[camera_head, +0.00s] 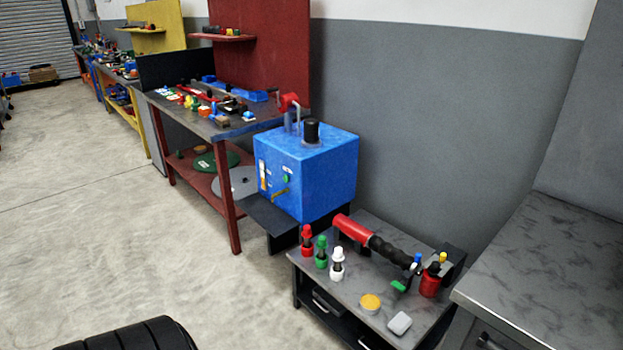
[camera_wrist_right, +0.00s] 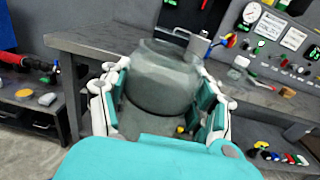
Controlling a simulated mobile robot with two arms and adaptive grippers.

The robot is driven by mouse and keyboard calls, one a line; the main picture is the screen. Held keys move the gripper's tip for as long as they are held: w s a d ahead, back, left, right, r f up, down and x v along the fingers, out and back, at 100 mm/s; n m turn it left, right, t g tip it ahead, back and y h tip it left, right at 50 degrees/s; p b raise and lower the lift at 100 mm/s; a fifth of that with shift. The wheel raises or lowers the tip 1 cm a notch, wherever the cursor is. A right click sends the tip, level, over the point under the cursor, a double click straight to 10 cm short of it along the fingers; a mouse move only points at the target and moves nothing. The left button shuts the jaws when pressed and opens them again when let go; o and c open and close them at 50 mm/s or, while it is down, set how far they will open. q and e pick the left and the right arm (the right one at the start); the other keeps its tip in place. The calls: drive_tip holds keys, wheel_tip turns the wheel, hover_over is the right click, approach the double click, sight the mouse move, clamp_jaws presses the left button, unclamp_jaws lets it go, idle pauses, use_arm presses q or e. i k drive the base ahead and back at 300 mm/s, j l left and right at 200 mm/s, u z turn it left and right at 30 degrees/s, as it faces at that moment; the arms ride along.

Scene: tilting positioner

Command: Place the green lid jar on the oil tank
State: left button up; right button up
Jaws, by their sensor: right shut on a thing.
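The oil tank (camera_head: 318,172) is a blue box with a black cap and pipes on top, standing behind the low grey table in the head view. In the wrist view my right gripper (camera_wrist_right: 160,104) is shut around a large, grey-green, see-through jar (camera_wrist_right: 163,78), with a finger on each side. A green colour on its lid cannot be made out. The jar appears apart from the tank. My left gripper is in neither view. In the head view a small green-topped bottle (camera_head: 321,252) stands on the low table between a red and a white one.
The low table (camera_head: 300,262) also holds a red cylinder with a black hose (camera_head: 375,242), a yellow-lidded tin (camera_head: 370,303) and small items. A grey worktop (camera_head: 560,265) stands at right. A red bench (camera_head: 235,130) with tools is behind the tank.

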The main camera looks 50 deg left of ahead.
sight(274, 223)
drive_tip(key=j+u, duration=0.1)
drive_tip(key=u, duration=0.35)
drive_tip(key=i+u, duration=0.1)
drive_tip(key=u, duration=0.4)
drive_tip(key=i+u, duration=0.1)
drive_tip(key=u, duration=0.35)
drive_tip(key=j+u, duration=0.1)
drive_tip(key=u, duration=0.35)
drive_tip(key=i+l+u, duration=0.15)
drive_tip(key=i+u, duration=0.2)
drive_tip(key=i+l+u, duration=0.35)
drive_tip(key=i, duration=0.15)
drive_tip(key=i+l+u, duration=0.3)
drive_tip(key=i+j, duration=0.05)
